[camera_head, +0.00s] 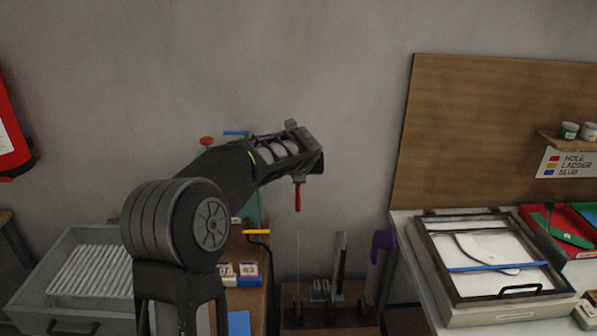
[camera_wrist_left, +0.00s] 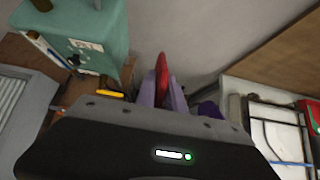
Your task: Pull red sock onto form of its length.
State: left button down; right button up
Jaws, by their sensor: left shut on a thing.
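The red sock (camera_head: 298,198) hangs narrow and upright below my left gripper (camera_head: 299,180), which is shut on it. It also shows in the left wrist view (camera_wrist_left: 162,75) as a thin red strip between the fingers. A low wooden stand (camera_head: 330,330) below carries upright grey forms of differing height. A tall form (camera_head: 340,262) and a short one (camera_head: 319,290) look bare. A purple sock (camera_head: 383,248) covers the form at the right end. The red sock is in the air, apart from the forms. My right gripper is not in view.
Small labelled boxes (camera_head: 247,272) and a yellow-handled hook (camera_head: 257,232) are near the arm. A teal box (camera_wrist_left: 95,35) shows in the wrist view. A framed light panel (camera_head: 490,305) stands right.

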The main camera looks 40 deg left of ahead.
pick_arm(q)
jog(key=shift+f+b, duration=2)
jog(key=shift+f, duration=0.75)
jog(key=shift+p, duration=0.7)
jog(key=shift+f, duration=0.1)
